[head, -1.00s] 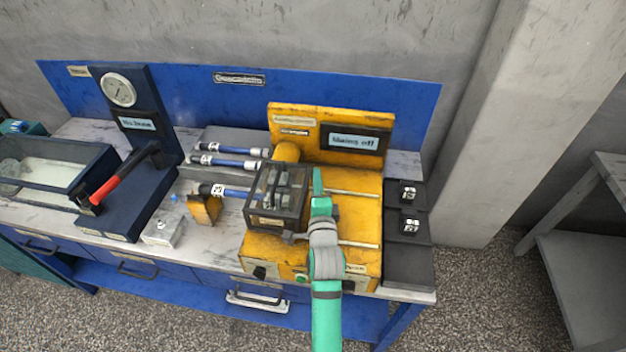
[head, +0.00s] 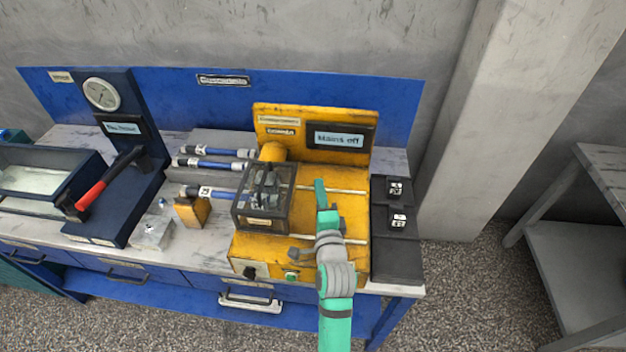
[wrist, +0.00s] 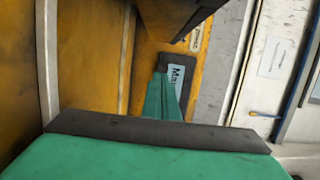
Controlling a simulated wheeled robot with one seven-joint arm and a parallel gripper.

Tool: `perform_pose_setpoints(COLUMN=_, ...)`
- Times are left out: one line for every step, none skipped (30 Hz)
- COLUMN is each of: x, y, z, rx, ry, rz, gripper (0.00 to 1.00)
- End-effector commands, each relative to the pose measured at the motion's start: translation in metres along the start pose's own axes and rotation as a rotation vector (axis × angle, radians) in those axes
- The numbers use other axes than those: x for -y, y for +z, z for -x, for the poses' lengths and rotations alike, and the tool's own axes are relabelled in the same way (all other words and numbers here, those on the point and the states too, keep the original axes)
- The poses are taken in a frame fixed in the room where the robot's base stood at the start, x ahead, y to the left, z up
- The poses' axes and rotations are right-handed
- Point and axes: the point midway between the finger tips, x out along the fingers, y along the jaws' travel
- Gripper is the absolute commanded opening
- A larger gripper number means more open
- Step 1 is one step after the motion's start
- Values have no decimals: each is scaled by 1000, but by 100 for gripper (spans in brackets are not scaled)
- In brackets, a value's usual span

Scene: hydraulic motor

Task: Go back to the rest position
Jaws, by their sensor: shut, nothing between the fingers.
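My gripper (head: 320,192) is green and sits at the end of my arm, above the right half of the yellow machine (head: 343,212). In the wrist view my gripper (wrist: 165,98) points toward the display (wrist: 176,78). Its fingers are together with nothing between them. The machine's display (head: 338,139) reads "Mains off". A clear-sided dark box (head: 264,195) on the machine stands just left of my gripper. Whether any part of my arm touches the machine cannot be told.
Black blocks (head: 396,262) with two small labelled cubes lie right of the machine. Blue cylinders (head: 215,164), a dark gauge stand (head: 101,94) and a red-handled lever (head: 92,194) are to the left. A grey table (head: 590,260) stands at right, with open floor (head: 465,300) between.

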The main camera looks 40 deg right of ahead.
Motion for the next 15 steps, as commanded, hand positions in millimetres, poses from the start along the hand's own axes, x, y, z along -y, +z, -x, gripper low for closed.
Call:
perform_pose_setpoints(x=-1, y=0, z=11, rx=-1, ry=2, rz=1, gripper=0)
perform_pose_setpoints(x=0, y=-1, z=16, rx=-1, ry=1, rz=1, gripper=0)
perform_pose_setpoints(x=-1, y=0, z=23, rx=-1, ry=2, rz=1, gripper=0)
perform_pose_setpoints(x=-1, y=0, z=28, rx=-1, ry=1, rz=2, gripper=0)
perform_pose_setpoints(x=-1, y=0, z=32, rx=-1, ry=1, rz=2, gripper=0)
perform_pose_setpoints(x=-1, y=0, z=38, rx=-1, ry=2, rz=2, gripper=0)
perform_pose_setpoints(x=0, y=0, z=42, rx=-1, ry=1, rz=2, gripper=0)
perform_pose_setpoints(x=-1, y=0, z=45, rx=-1, ry=1, rz=2, gripper=0)
perform_pose_setpoints(x=-1, y=-1, z=49, rx=-1, ry=2, rz=1, gripper=0)
perform_pose_setpoints(x=-1, y=-1, z=52, rx=-1, ry=1, rz=1, gripper=0)
perform_pose_setpoints(x=0, y=-1, z=54, rx=-1, ry=1, rz=1, gripper=0)
perform_pose_setpoints(x=0, y=-1, z=56, rx=-1, ry=0, rz=1, gripper=0)
perform_pose_setpoints(x=0, y=-1, z=58, rx=-1, ry=1, rz=1, gripper=0)
perform_pose_setpoints(x=0, y=-1, z=59, rx=-2, ry=1, rz=1, gripper=0)
perform_pose_setpoints(x=0, y=-1, z=60, rx=-2, ry=1, rz=1, gripper=0)
